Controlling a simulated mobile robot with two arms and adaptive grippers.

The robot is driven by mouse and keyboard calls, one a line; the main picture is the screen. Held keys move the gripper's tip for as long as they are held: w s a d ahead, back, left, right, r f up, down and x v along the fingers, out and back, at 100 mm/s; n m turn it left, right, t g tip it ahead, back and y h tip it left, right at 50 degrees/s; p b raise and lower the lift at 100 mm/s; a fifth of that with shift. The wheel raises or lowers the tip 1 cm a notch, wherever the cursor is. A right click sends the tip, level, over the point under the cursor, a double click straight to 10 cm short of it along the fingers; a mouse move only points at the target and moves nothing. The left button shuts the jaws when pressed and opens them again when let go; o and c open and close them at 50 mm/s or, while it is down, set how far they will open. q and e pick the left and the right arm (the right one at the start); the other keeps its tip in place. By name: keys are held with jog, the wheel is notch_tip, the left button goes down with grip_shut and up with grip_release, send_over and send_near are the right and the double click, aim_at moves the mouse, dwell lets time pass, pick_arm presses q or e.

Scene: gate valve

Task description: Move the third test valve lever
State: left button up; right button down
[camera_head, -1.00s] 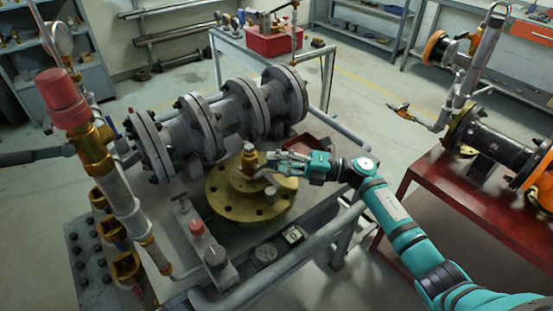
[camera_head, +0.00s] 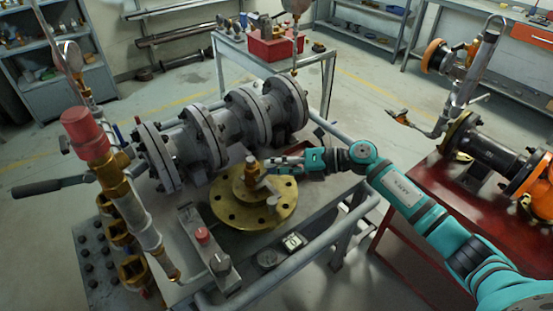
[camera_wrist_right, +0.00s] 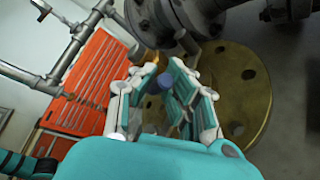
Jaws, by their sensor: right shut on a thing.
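A brass flange (camera_head: 232,212) lies flat on the bench with a brass valve stem (camera_head: 252,168) rising from its middle. A small grey lever (camera_head: 271,187) sticks out from the stem's right side. My right gripper (camera_head: 272,165) reaches in from the right beside the stem. In the right wrist view, its fingers (camera_wrist_right: 158,88) are closed around a short blue-grey rounded piece (camera_wrist_right: 153,104), seemingly part of this lever. The fingers hide much of the contact. The flange (camera_wrist_right: 247,95) shows behind them. I cannot tell which lever is the third one. My left gripper is not in view.
A large grey flanged gate valve (camera_head: 215,135) lies just behind the brass flange. A pipe with a red cap (camera_head: 83,130) and a black-handled lever (camera_head: 50,187) stand at left. A switch box (camera_head: 205,250) lies in front. A red table (camera_head: 400,235) is at right.

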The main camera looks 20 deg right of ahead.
jog(key=shift+a+r+n+h+p, duration=0.25)
jog(key=shift+r+p, duration=0.15)
jog(key=shift+p, duration=0.2)
jog(key=shift+a+r+n+h+p, duration=0.1)
jog(key=shift+r+n+h+p, duration=0.2)
jog(key=shift+p, duration=0.25)
dwell(0.8)
jog(key=c, duration=1.7)
grip_release()
jog(key=shift+o, duration=0.6)
jog(key=shift+s, duration=0.2)
jog(key=shift+f, duration=0.1)
jog(key=shift+s+d, duration=0.1)
jog(key=shift+d, duration=0.3)
jog(key=v, duration=1.1)
jog(key=shift+s+r, duration=0.15)
jog(key=shift+r, duration=0.2)
